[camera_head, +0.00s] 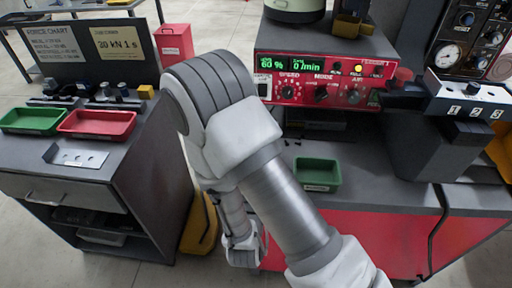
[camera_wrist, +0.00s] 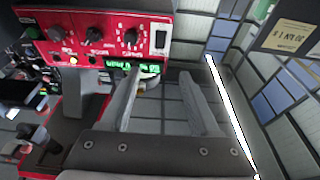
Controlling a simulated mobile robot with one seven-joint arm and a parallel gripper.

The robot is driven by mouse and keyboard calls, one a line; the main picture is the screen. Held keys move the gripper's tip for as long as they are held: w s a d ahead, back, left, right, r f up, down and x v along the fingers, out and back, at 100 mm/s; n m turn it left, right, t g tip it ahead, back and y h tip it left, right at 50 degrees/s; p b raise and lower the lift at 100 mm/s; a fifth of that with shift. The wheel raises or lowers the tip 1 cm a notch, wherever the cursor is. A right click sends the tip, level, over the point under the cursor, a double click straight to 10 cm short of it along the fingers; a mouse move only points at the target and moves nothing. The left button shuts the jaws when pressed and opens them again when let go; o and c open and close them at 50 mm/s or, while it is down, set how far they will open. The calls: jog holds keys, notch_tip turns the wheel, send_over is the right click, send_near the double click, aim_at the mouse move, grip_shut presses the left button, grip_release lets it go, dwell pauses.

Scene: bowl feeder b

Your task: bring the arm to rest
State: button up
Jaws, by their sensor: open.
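My arm (camera_head: 235,130) rises from the bottom right of the head view, bends at the elbow, and hangs down in front of the gap between the two benches. Its far end is low, near the red front of the right bench; the gripper's fingers cannot be made out there. In the wrist view my gripper (camera_wrist: 160,76) has its two grey fingers apart, with nothing between them. The red control panel (camera_wrist: 95,35) shows upside down beyond the fingers; it is also in the head view (camera_head: 325,92), at the right bench's back.
A green tray (camera_head: 317,173) sits on the right bench, right of my arm. The left bench holds a green tray (camera_head: 35,120), a red tray (camera_head: 97,123) and a metal plate (camera_head: 76,157). Floor shows between the benches.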

jog(key=w+d+r+m+g+p, duration=0.3)
jog(key=w+r+g, duration=0.2)
jog(key=w, duration=0.2)
notch_tip(320, 180, up, 7)
jog(key=s+d+g+y+p, duration=0.1)
jog(key=s+g+y+p, duration=0.1)
jog(key=g+y, duration=0.15)
jog(key=s+d+r+n+g+h+p, duration=0.1)
jog(key=s+d+r, duration=0.4)
jog(key=s, duration=0.5)
jog(key=s+d+r+n+g+h+p, duration=0.1)
jog(key=s+d+r+n+g+p, duration=0.1)
jog(key=s+d+r+g, duration=0.4)
jog(key=s+d+p, duration=0.1)
jog(key=s+d, duration=0.1)
jog(key=s, duration=0.3)
jog(key=shift+s+h, duration=0.3)
jog(key=shift+h, duration=0.05)
